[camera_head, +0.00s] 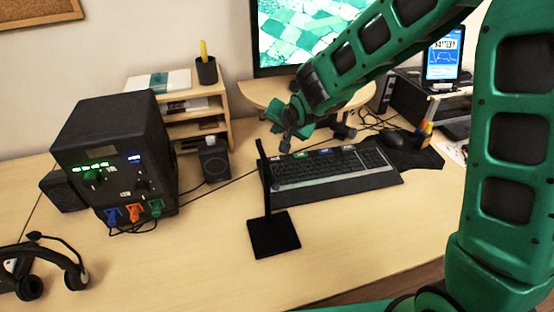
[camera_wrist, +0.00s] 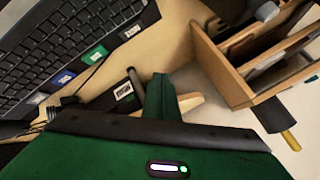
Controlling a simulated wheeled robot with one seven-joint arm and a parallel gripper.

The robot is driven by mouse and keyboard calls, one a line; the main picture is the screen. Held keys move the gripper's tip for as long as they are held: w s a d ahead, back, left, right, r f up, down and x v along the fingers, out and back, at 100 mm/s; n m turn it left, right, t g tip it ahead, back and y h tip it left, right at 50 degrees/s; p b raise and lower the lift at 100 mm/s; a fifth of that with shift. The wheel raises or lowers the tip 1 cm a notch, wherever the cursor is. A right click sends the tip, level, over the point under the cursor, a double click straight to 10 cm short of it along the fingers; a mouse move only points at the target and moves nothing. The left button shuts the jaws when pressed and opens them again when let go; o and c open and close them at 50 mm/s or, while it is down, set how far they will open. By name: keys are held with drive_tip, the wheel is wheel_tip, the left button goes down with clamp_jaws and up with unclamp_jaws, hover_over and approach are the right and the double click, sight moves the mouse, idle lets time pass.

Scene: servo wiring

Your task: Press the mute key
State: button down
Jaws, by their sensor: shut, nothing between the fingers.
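The black keyboard (camera_head: 330,172) lies on the desk, with a row of larger labelled keys along its back edge. In the wrist view the keyboard (camera_wrist: 65,45) fills the upper left. Its labelled keys are a black one (camera_wrist: 131,31), a green one (camera_wrist: 94,55), a blue one (camera_wrist: 63,78) and a pale one (camera_wrist: 38,98). The labels are too small to read, so I cannot tell which is mute. My gripper (camera_head: 286,143) is shut and empty, above the desk near the keyboard's back left corner. Its green finger shows in the wrist view (camera_wrist: 160,98).
A black headphone stand (camera_head: 274,235) rises in front of the keyboard's left end, close to my gripper. A black box with knobs and coloured plugs (camera_head: 115,150) stands left. A wooden shelf (camera_head: 185,125) and small speaker (camera_head: 214,160) are behind. The front desk is mostly clear.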

drive_tip(key=shift+f, duration=0.15)
hover_over(277, 163)
drive_tip(key=shift+w+f, duration=0.2)
drive_tip(key=shift+f, duration=4)
drive_tip(key=shift+f, duration=0.15)
drive_tip(key=shift+s+f, duration=0.1)
drive_tip(key=shift+f, duration=0.15)
drive_tip(key=shift+f, duration=0.35)
drive_tip(key=shift+r, duration=0.8)
drive_tip(key=shift+r, duration=0.1)
